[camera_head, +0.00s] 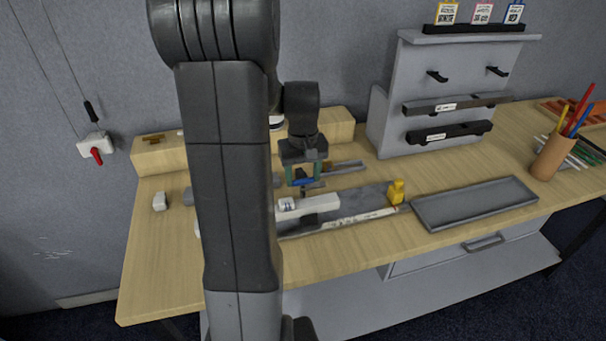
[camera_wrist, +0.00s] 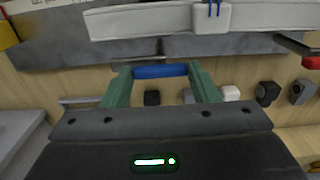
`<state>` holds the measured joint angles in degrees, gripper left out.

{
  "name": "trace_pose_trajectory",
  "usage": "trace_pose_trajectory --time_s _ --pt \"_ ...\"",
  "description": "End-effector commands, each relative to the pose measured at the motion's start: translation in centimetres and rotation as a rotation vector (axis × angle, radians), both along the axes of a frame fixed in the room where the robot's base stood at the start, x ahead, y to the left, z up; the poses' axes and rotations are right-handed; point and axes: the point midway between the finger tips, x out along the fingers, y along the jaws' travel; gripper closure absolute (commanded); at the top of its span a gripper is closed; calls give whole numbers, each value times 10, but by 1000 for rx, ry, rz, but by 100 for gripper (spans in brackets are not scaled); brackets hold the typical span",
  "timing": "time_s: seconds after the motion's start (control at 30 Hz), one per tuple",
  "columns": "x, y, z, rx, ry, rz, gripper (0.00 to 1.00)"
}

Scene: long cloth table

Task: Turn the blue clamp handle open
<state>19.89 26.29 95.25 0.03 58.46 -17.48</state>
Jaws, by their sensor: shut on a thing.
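My gripper (camera_head: 305,174) points down over the middle of the table. In the wrist view its two green fingers (camera_wrist: 158,72) are shut on the blue clamp handle (camera_wrist: 160,71), one at each end of it. The handle also shows in the head view as a small blue bar (camera_head: 303,182) between the fingertips, lying roughly crosswise. A dark part shows just below it. The rest of the clamp is mostly hidden by the gripper, so how far the handle is turned cannot be told.
A pale bar (camera_head: 322,204) lies just in front of the gripper on a dark grey plate (camera_head: 366,197). A yellow block (camera_head: 397,192), a grey tray (camera_head: 474,204) and a pencil cup (camera_head: 552,158) stand to the right. A grey rack (camera_head: 393,72) rises behind. My arm covers part of the table.

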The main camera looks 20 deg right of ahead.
Motion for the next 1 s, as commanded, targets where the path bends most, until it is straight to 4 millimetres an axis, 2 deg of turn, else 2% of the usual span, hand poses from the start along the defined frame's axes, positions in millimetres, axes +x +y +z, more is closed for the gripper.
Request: trace_pose_trajectory --time_s 0.07,0.1,0.2,0.5,0.63,0.77,1.0 --pt "1 0 1 -2 -3 2 68" --pt "1 0 1 -2 -3 2 44" --pt "1 0 1 -2 -3 2 24" --pt "0 0 1 -1 -1 1 24" --pt "1 0 11 -2 -3 0 24" --pt "1 0 35 -3 -6 1 24" --pt "1 0 91 -3 -6 1 24"
